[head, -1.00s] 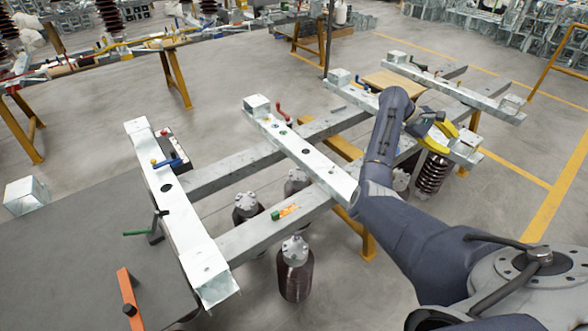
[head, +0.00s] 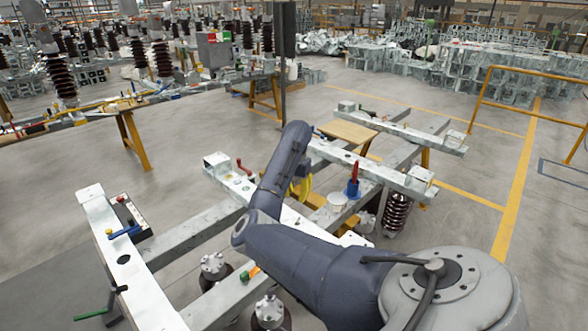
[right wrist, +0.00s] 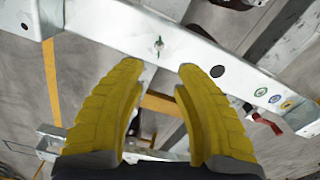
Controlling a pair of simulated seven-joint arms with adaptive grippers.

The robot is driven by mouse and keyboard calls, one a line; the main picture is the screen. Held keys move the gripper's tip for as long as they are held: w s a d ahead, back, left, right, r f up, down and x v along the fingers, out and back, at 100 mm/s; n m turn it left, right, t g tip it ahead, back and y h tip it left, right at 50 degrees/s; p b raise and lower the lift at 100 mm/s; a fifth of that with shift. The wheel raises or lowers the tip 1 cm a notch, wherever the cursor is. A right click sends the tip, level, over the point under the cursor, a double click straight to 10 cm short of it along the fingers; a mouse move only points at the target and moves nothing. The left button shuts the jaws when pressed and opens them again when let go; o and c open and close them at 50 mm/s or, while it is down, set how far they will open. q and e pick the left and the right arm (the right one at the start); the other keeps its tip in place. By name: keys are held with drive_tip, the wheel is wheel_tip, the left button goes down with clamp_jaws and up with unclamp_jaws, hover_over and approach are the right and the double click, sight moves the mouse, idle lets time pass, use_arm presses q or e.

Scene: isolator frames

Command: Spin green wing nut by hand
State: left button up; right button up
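The green wing nut (right wrist: 159,42) shows in the right wrist view as a small green-winged piece around a bolt on the pale metal beam (right wrist: 112,22). My right gripper (right wrist: 158,69) has two yellow fingers spread apart with nothing between them. In that picture the fingertips lie just below the nut, with a gap and no visible contact. In the head view a yellow part of my right gripper (head: 302,187) shows behind my arm, by the middle beam (head: 232,184). I cannot make out the nut in the head view; my arm covers part of that beam. My left gripper is out of view.
A red-handled lever (right wrist: 265,120) sits near one beam end. A blue and red tool (head: 353,187) stands on the beam farther right. A green and orange tool (head: 248,274) lies on a crossbar. Dark ribbed insulators (head: 397,212) stand below the frame.

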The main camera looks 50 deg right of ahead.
sight(296, 222)
wheel_tip(296, 222, down, 14)
drive_tip(key=shift+r, duration=0.1)
idle(0.5)
drive_tip(key=shift+c, duration=0.4)
clamp_jaws()
